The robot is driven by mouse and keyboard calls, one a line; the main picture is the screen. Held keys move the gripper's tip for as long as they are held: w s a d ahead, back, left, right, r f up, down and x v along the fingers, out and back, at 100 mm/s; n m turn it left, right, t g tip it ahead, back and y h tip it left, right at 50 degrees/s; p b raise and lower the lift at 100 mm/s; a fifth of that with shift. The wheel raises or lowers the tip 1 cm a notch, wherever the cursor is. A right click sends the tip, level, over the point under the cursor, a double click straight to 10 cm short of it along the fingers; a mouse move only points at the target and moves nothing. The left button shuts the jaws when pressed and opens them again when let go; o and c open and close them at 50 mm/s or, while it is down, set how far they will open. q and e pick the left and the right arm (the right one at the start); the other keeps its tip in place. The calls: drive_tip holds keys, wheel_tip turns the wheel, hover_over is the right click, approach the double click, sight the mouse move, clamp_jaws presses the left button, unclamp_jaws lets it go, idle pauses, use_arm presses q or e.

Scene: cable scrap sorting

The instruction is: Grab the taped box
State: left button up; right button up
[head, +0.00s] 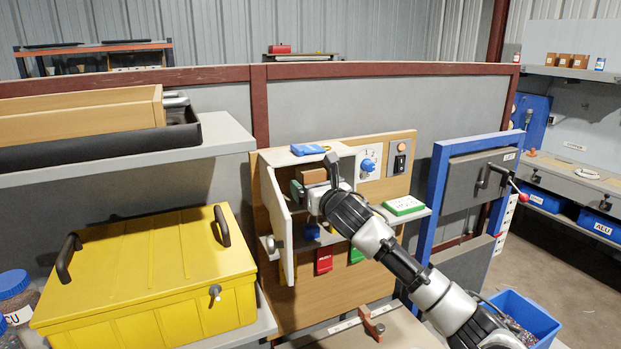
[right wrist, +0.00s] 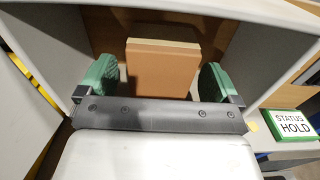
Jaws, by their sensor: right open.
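A brown box (head: 313,176) sits inside a small open white cabinet (head: 283,232) on a wooden panel. In the right wrist view the box (right wrist: 162,70) has a paler strip along its top edge; I cannot tell if that is tape. My right gripper (head: 308,188) is at the cabinet opening. Its green finger pads are apart in the right wrist view (right wrist: 160,82), with the box seen between them and a gap on each side. The lower part of the box is hidden behind the gripper bar. My left gripper is not in view.
The cabinet's white door stands open at the left. A blue item (head: 307,149) lies on the cabinet top. A green "STATUS HOLD" block (right wrist: 293,125) is at the right. A yellow lidded case (head: 150,265) stands at the left, and a blue bin (head: 535,318) at lower right.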

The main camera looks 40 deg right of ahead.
drive_tip(key=shift+p+x, duration=0.4)
drive_tip(key=shift+x, duration=1.05)
drive_tip(key=shift+s, duration=0.1)
drive_tip(key=shift+c, duration=1.2)
drive_tip(key=c, duration=0.9)
